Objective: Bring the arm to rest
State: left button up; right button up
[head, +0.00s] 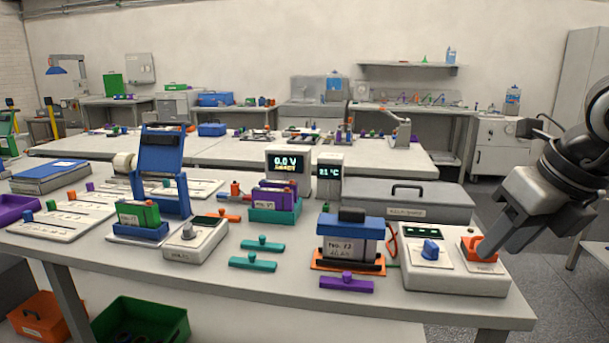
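My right gripper (503,238) comes in from the right, at the right end of the bench. Its fingertips are beside the orange switch (478,246) on the white control box (452,279); I cannot tell whether they touch it. The finger gap is not clear, so I cannot tell whether it is open or shut. My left gripper is not in view.
The display (287,163) reads 0.0 V. A grey case (405,199) stands behind. Teal and purple pieces lie on the bench (300,294). Open floor is to the right.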

jog(key=s+a+f+g+y, duration=0.2)
jog(key=a+y, duration=0.7)
jog(key=a, duration=0.2)
jog(key=s+a+f+g+y, duration=0.3)
jog(key=a+y, duration=0.5)
jog(key=a, duration=0.3)
jog(key=w+d+f+m+t+h, duration=0.3)
jog(key=f+m+t+h, duration=0.25)
jog(key=m+t, duration=0.65)
jog(key=w+d+f+m+t+h, duration=0.35)
jog(key=f+m+t, duration=0.35)
jog(key=m, duration=0.9)
jog(key=s+d+f+m+g+h, duration=0.1)
jog(key=s+f+m+g+h, duration=0.2)
jog(key=s+f, duration=0.3)
jog(key=s+f+m+g+h, duration=0.3)
jog(key=s+f, duration=0.4)
jog(key=f, duration=0.7)
jog(key=shift+d+m+g+h, duration=0.3)
jog(key=shift+d+m+g, duration=0.1)
jog(key=shift+m+g, duration=0.45)
jog(key=shift+f, duration=0.1)
